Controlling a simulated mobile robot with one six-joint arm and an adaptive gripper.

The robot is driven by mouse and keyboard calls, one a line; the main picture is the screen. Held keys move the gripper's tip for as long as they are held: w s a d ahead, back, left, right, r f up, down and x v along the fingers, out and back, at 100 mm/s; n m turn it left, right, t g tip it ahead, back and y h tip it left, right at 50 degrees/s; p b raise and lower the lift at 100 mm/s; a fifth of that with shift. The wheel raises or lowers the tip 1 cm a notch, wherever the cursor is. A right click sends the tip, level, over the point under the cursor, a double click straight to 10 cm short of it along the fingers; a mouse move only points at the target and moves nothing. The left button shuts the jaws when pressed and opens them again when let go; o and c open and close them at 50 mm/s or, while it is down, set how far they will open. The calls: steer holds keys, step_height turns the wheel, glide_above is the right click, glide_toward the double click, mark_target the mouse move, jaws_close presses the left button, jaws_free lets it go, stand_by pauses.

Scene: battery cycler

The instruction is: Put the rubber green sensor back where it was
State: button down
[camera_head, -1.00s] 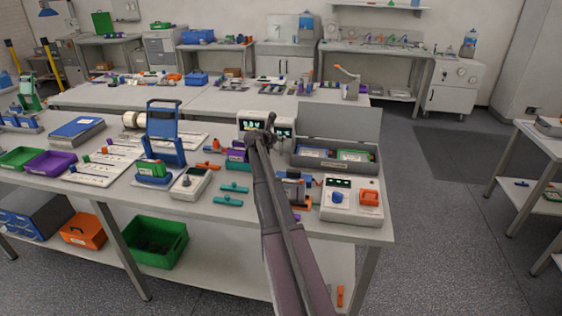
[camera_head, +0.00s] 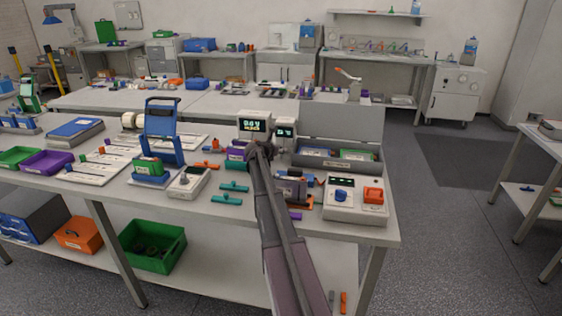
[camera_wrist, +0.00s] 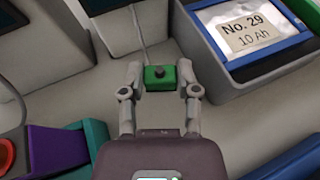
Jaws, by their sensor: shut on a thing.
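The green sensor (camera_wrist: 160,77) is a small green block with a dark round knob on its face. It shows in the wrist view between the two fingers of my gripper (camera_wrist: 161,80), which is shut on it. In the head view my gripper (camera_head: 262,150) is over the bench, in front of the small display units. My own arm hides the sensor there. Whether the sensor touches the bench cannot be told.
A grey box (camera_head: 338,169) with labelled cells stands right of my gripper. One blue cell (camera_wrist: 250,32) reads "No. 29, 10 Ah". Two display units (camera_head: 252,127) stand behind. A purple and teal part (camera_wrist: 62,150) is at left. A console (camera_head: 355,200) sits front right.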

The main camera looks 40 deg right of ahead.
mark_target(280, 162)
steer(key=shift+f, duration=0.1)
stand_by(0.3)
steer(key=shift+f+b, duration=1.8)
steer(key=shift+b, duration=0.05)
steer(key=shift+f, duration=0.15)
steer(key=shift+c, duration=1.7)
jaws_free()
steer(key=shift+r, duration=0.2)
steer(key=shift+s+a+r, duration=0.1)
steer(key=shift+a+r, duration=0.05)
steer(key=shift+a, duration=0.05)
steer(key=shift+p+v, duration=1.4)
steer(key=shift+v, duration=2.1)
